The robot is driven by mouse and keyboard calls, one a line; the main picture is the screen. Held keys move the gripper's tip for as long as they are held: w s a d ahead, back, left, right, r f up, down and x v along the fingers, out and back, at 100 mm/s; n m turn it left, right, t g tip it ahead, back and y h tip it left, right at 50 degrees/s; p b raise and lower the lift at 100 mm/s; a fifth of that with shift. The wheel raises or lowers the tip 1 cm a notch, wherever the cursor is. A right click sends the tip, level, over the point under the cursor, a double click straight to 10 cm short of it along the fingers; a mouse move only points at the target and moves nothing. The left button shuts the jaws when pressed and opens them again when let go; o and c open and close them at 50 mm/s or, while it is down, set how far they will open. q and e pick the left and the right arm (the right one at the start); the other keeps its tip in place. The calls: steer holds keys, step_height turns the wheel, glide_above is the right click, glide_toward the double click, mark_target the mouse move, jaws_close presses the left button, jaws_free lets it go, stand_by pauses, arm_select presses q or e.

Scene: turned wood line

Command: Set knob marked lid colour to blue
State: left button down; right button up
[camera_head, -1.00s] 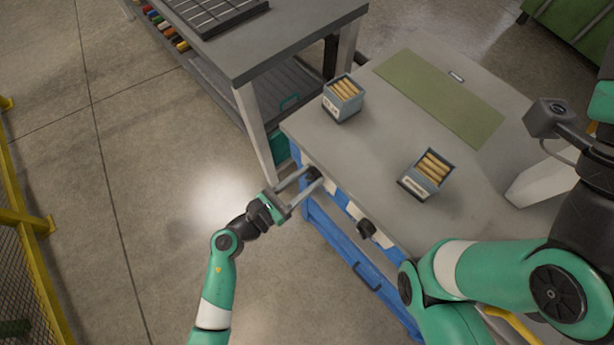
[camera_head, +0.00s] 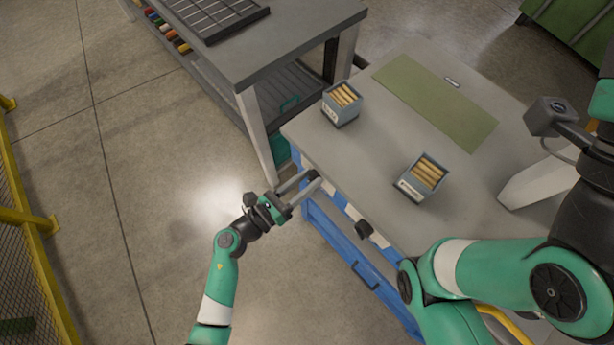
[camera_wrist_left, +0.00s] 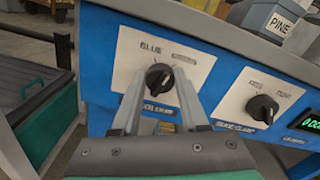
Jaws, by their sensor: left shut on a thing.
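A black knob (camera_wrist_left: 159,78) sits on a white plate (camera_wrist_left: 203,64) on a blue panel. Its plate reads "BLUE" at upper left, with a blurred word at upper right. The label under it is partly hidden by my fingers, with only its end, like "OLOUR", showing. My left gripper (camera_head: 306,182) is shut on this knob, with one finger on each side in the left wrist view (camera_wrist_left: 159,85). The exact pointer direction is unclear. What looks like a finger of my right gripper (camera_head: 515,190) shows above the table's right side; its jaws cannot be judged.
A second black knob (camera_wrist_left: 262,108) is to the right, beside a green-lit display (camera_wrist_left: 308,123). Two boxes of wooden pieces (camera_head: 341,106) (camera_head: 421,179) and a green mat (camera_head: 430,100) are on the worktop. Another grey bench (camera_head: 270,45) stands behind left.

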arm_select(q)
steer(key=shift+w+f+n+p, duration=0.1)
steer(key=shift+n+p, duration=1.85)
steer(key=shift+n, duration=3.15)
steer(key=shift+c, duration=2.1)
jaws_free()
steer(key=shift+a, duration=0.15)
